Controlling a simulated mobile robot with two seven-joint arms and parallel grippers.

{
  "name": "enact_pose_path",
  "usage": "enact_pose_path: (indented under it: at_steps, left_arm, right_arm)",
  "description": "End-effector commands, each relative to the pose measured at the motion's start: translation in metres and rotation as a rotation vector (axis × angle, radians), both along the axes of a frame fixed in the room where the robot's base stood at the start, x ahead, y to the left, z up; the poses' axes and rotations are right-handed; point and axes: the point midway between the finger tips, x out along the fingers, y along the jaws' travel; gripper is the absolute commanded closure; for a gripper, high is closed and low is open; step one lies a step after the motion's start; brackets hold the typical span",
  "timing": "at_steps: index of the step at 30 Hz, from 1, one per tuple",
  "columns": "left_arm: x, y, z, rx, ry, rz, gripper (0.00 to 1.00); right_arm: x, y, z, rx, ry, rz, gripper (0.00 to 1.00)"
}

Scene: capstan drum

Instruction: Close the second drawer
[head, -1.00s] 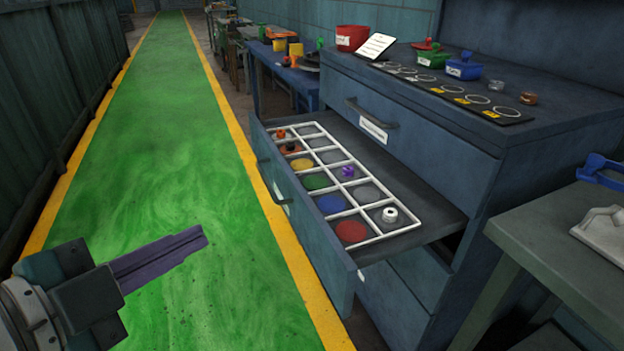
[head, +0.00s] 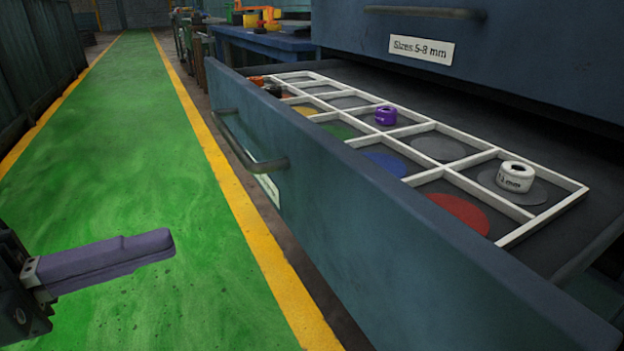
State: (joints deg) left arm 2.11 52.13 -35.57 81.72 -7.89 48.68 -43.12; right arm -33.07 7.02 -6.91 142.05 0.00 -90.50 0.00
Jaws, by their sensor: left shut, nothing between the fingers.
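The second drawer (head: 340,205) is pulled out from the blue cabinet and stands open. Its front carries a dark bar handle (head: 250,150) and a label that is seen edge-on. Inside is a white divider grid (head: 470,160) with coloured discs, a white ring (head: 515,177), a purple ring (head: 386,115) and small orange and dark pieces at the far end. My left gripper (head: 170,243) is shut and empty at the lower left, over the green floor, apart from the drawer front. My right gripper is out of view.
The closed drawer above (head: 520,60) has a label reading "Sizes: 5-8 mm". A blue workbench (head: 265,40) with orange and yellow items stands beyond. The green walkway (head: 110,170) with yellow edge lines is clear in front of the drawer.

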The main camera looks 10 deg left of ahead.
Motion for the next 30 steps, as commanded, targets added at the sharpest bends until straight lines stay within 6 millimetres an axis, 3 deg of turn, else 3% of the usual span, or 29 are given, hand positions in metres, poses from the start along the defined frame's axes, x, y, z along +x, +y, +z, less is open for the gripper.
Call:
enact_pose_path:
  at_steps: [18,24,30]
  left_arm:
    - [0.064,-0.095,0.001,-0.005,-0.003,-0.001,1.0]
    - [0.075,-0.111,0.001,-0.003,0.001,0.001,1.0]
    - [0.077,-0.114,0.002,-0.003,0.002,0.001,1.0]
  right_arm:
    - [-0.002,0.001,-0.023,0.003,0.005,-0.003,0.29]
    - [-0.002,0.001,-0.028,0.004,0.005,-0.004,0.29]
    - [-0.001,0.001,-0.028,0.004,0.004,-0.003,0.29]
